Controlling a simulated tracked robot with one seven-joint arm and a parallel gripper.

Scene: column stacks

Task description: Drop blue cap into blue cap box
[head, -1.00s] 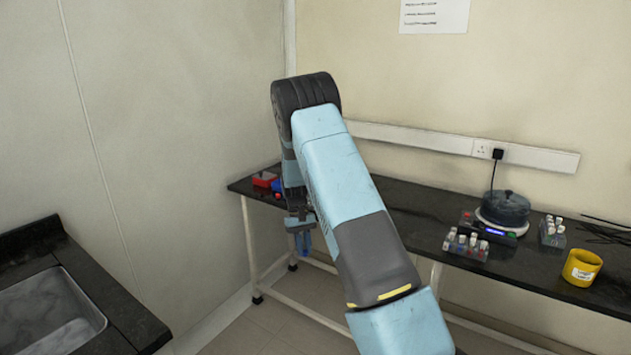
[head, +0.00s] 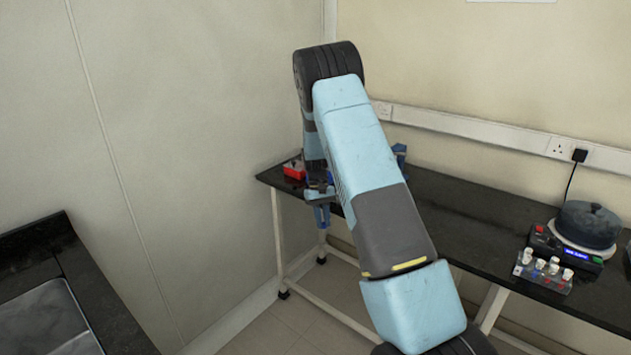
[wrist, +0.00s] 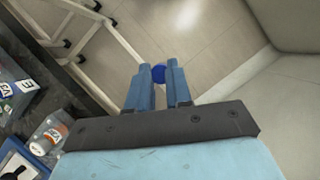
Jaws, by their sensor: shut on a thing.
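The blue cap (wrist: 159,73) shows between the fingertips of my gripper (wrist: 160,68) in the wrist view. My gripper is shut on it, with floor beneath. In the head view my gripper (head: 321,222) hangs pointing down just in front of the table's front edge, at the table's left end. The cap cannot be made out there. A blue box-like thing (wrist: 14,162) is cut off at the lower left of the wrist view; I cannot tell if it is the blue cap box. In the head view my arm hides part of that table end.
A red box (head: 293,170) stands at the left end of the dark table (head: 470,222). A clear bottle with an orange label (wrist: 48,134) lies near labelled grey boxes (wrist: 18,92). A hotplate with a pot (head: 588,225) and a vial rack (head: 543,272) stand at the right.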

